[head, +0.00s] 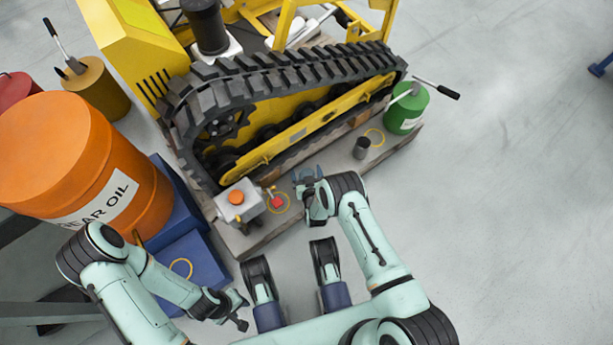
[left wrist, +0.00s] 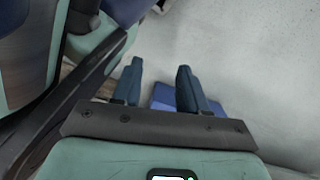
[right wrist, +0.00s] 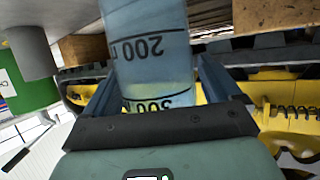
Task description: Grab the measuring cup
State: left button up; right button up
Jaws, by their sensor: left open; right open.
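The measuring cup (right wrist: 150,45) is translucent blue with dark marks reading 200 and 300 in the right wrist view. It stands between the two fingers of my right gripper (right wrist: 156,85), which are open around it; I cannot tell whether either finger touches it. In the head view my right gripper (head: 308,182) is over the wooden board in front of the track and mostly hides the cup. My left gripper (head: 238,308) is open and empty at the lower left, over the floor; its two fingers also show in the left wrist view (left wrist: 160,85).
On the board (head: 243,243) are a grey box with an orange button (head: 238,197), a red piece (head: 278,202), a dark grey cylinder (head: 361,149) and a green can (head: 405,112). The yellow tracked carrier (head: 300,136) stands behind. An orange barrel (head: 80,160) is left.

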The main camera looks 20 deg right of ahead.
jog(key=shift+s+r, duration=0.1)
jog(key=shift+s, duration=0.05)
jog(key=shift+c, duration=1)
jog(key=c, duration=1.2)
jog(key=shift+o, duration=0.2)
jog(key=shift+r, duration=0.15)
